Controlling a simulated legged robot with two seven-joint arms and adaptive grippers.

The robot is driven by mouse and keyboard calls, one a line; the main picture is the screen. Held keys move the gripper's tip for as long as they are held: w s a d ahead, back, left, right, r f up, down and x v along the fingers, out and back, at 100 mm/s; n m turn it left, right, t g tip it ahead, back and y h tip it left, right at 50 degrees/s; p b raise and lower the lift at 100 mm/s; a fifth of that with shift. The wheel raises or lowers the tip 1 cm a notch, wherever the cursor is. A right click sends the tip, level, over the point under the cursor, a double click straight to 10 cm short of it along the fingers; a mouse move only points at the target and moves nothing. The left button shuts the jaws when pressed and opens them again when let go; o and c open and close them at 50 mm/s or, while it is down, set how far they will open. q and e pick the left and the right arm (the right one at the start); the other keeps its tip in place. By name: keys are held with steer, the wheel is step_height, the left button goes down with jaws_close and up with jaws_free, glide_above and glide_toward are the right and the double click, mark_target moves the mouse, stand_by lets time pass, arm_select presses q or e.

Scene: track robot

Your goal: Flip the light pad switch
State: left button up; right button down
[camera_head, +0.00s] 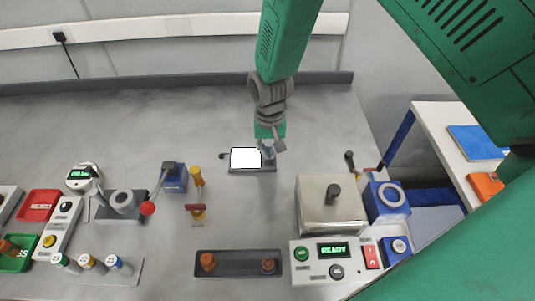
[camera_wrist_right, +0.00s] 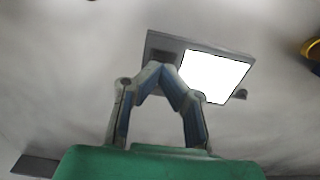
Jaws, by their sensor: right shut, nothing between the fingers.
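The light pad is a bright white square panel (camera_head: 246,158) on a thin grey base (camera_head: 250,170), flat on the grey table near the middle of the head view. In the right wrist view the lit panel (camera_wrist_right: 214,76) and its base (camera_wrist_right: 165,40) lie just beyond the fingertips. A dark patch, perhaps the switch (camera_wrist_right: 162,55), shows on the base beside the panel, partly behind the fingertips. My right gripper (camera_head: 270,150) is shut and empty at the base's right end; it also shows in the wrist view (camera_wrist_right: 161,68). Contact with the switch cannot be told. My left gripper is not in view.
A metal box with a black knob (camera_head: 333,192) and a READY panel (camera_head: 333,262) stand to the right. Bare table lies behind the pad.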

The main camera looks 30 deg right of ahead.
steer(key=shift+d+f, duration=0.15)
steer(key=shift+f, duration=0.1)
steer(key=shift+a+f, duration=0.2)
steer(key=shift+a, duration=0.4)
steer(key=shift+d+f+b, duration=0.15)
steer(key=shift+d+b, duration=0.15)
steer(key=shift+b, duration=0.05)
steer(key=shift+d, duration=0.1)
steer(key=shift+r+p, duration=0.35)
steer(key=shift+p, duration=0.05)
steer(key=shift+r+p, duration=0.65)
steer(key=shift+r, duration=0.1)
steer(key=shift+a+r+p, duration=0.2)
steer(key=shift+r+p, duration=0.7)
steer(key=shift+r, duration=0.2)
steer(key=shift+d+r+p, duration=0.1)
steer(key=shift+r+p, duration=1.1)
steer(key=shift+r, duration=0.2)
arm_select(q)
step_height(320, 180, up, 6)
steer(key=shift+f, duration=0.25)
arm_select(e)
steer(key=shift+f, duration=0.1)
